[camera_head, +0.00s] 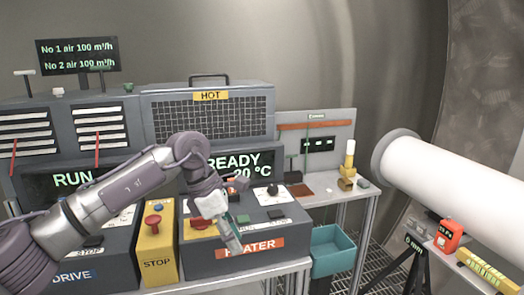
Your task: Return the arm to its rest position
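My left arm (125,187) comes in from the left and reaches across the front of the control panels, bending down at its elbow. My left gripper (229,236) is at its end, in front of the heater box (262,209) and above its orange HEATER label. Its fingers are small and seen at an angle, so I cannot tell whether they are open or shut. I see nothing clearly held. My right gripper is not in view.
A yellow STOP box (158,245) with a red knob stands left of the gripper. Behind are a grey HOT grille unit (208,117) and a READY screen (238,163). A teal bin (333,250) hangs at right. A large white cylinder (455,185) fills the right side.

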